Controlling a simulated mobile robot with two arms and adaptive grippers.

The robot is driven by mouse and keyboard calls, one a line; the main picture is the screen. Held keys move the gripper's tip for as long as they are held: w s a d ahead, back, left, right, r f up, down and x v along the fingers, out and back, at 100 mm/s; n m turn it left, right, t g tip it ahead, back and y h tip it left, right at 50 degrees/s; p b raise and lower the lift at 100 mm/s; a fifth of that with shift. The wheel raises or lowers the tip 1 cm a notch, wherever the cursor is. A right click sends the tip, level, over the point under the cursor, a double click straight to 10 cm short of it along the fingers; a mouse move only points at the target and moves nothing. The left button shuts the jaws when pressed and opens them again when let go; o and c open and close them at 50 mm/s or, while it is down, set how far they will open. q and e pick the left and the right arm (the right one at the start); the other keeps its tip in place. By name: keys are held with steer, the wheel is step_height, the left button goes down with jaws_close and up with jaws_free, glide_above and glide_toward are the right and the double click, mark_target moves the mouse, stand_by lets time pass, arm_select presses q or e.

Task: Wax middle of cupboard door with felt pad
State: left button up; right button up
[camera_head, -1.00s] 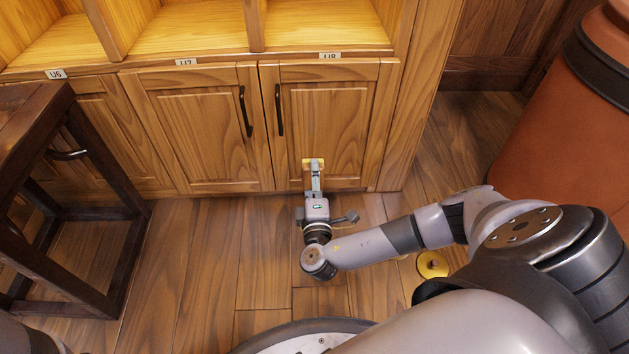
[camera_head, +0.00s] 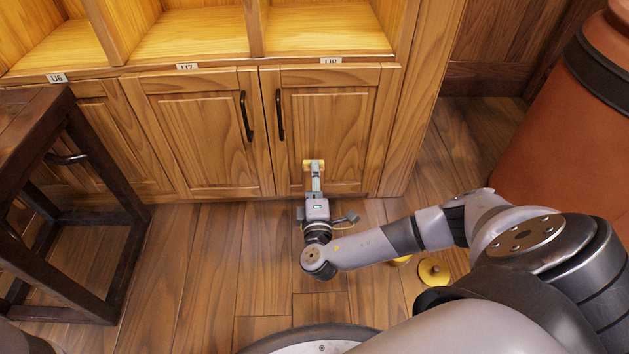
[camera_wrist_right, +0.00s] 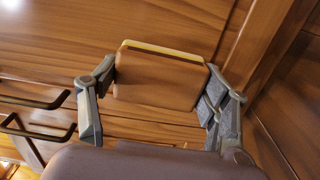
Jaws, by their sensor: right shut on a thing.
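The right cupboard door (camera_head: 345,120), under the U8 label, is shut and has a dark vertical handle at its left edge. My right gripper (camera_head: 314,172) is in front of the lower middle of this door. It is shut on the felt pad (camera_head: 314,162), whose yellow part shows at the fingertips. In the right wrist view the pad (camera_wrist_right: 158,78) is a brown block with a yellow far edge, held between both fingers of the right gripper (camera_wrist_right: 155,92). The pad is at or very near the door panel; I cannot tell whether it touches. My left gripper is out of view.
A dark wooden stool or table (camera_head: 75,190) stands at the left. A large orange-brown vessel (camera_head: 575,110) stands at the right. A yellow round object (camera_head: 433,271) lies on the floor near my right arm. Open shelves (camera_head: 325,28) are above the doors.

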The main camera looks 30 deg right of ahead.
steer(key=shift+x, duration=0.85)
